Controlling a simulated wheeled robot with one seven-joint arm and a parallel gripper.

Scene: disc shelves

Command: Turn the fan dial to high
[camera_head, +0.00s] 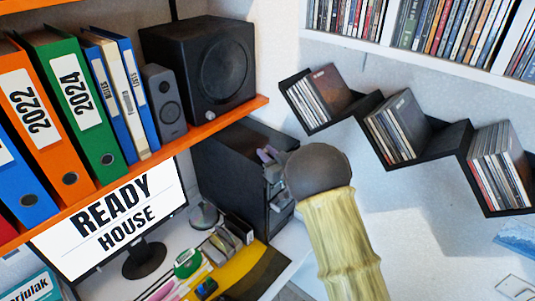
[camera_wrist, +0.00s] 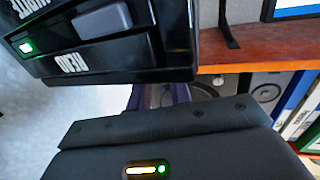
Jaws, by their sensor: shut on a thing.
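A black computer tower (camera_head: 236,172) stands on the desk under the orange shelf. My gripper (camera_head: 268,157) is at the upper part of its front, with its purple-grey fingers against it. In the wrist view the tower's black front (camera_wrist: 115,45) is close at the top, with a green light and white lettering too tilted to read surely. My gripper's fingers (camera_wrist: 165,96) are below it, between the tower and my dark gripper body. They are shut on what appears to be the fan dial. The dial itself is hidden, so its setting does not show.
The orange shelf (camera_head: 235,114) above the tower holds binders (camera_head: 75,95) and a black speaker (camera_head: 205,65). A monitor (camera_head: 110,220) and small clutter stand on the desk to the left. Black zigzag disc shelves (camera_head: 425,150) hang on the right wall.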

